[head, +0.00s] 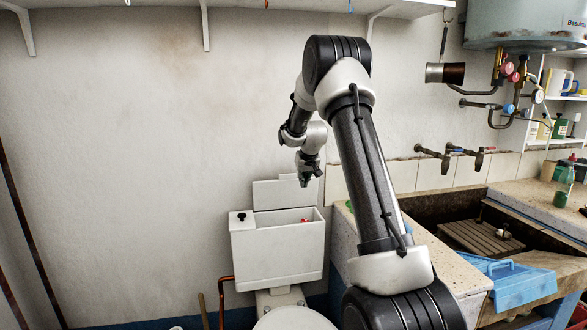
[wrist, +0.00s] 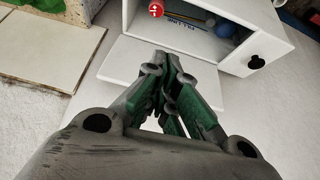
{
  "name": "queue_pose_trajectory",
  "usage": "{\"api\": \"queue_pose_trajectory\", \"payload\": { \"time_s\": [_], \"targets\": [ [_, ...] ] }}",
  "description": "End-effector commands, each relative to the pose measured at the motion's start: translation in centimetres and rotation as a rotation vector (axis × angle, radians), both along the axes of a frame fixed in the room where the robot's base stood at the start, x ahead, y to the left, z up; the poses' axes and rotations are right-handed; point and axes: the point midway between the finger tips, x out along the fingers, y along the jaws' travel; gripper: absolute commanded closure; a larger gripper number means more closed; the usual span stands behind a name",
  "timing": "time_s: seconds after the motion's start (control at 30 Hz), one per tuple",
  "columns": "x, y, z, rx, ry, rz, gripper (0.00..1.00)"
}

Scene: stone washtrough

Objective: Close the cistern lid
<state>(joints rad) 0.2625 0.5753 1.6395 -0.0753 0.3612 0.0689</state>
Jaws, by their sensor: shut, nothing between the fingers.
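The white cistern (head: 275,257) stands against the wall behind the toilet, its top open. Its white lid (head: 272,196) stands raised along the cistern's back edge, near the wall. In the wrist view the lid (wrist: 118,62) lies behind my fingers, beside the open cistern (wrist: 273,38). My gripper (head: 304,181) is shut and empty, pointing down in front of the right part of the lid. In the wrist view its green-padded fingers (wrist: 169,62) overlap the lid; I cannot tell whether they touch it. A black knob (head: 241,216) sits on the cistern's left top, clear of the opening.
A red part (wrist: 155,9) and a blue ball (wrist: 222,29) show inside the cistern. The stone trough (head: 447,225) and its tiled ledge are close on the right. A shelf (head: 260,5) hangs above.

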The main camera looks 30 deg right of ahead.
Motion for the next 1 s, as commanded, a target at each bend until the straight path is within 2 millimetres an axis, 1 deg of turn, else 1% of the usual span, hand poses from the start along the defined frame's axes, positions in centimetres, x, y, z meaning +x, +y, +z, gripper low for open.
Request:
{"api": "queue_pose_trajectory", "payload": {
  "time_s": [0.03, 0.1, 0.2, 0.27, 0.33, 0.43, 0.6, 0.8, 1.0],
  "targets": [
    [2.6, -0.5, 1.9, -0.019, -0.079, 0.002, 1.0],
    [4.6, -1.0, 4.7, -0.039, -0.167, 0.003, 1.0],
    [6.4, -1.3, 6.8, -0.056, -0.25, 0.003, 1.0],
    [6.8, -1.4, 7.0, -0.058, -0.272, 0.001, 1.0],
    [7.2, -1.5, 6.8, -0.056, -0.281, -0.001, 1.0],
    [8.1, -1.7, 5.9, -0.055, -0.28, -0.001, 1.0],
    [10.3, -2.4, 3.7, -0.054, -0.277, -0.002, 1.0],
    [12.7, -3.0, 1.7, -0.056, -0.278, -0.001, 1.0],
    [13.8, -3.4, 0.7, -0.056, -0.278, -0.001, 1.0]
  ]
}}
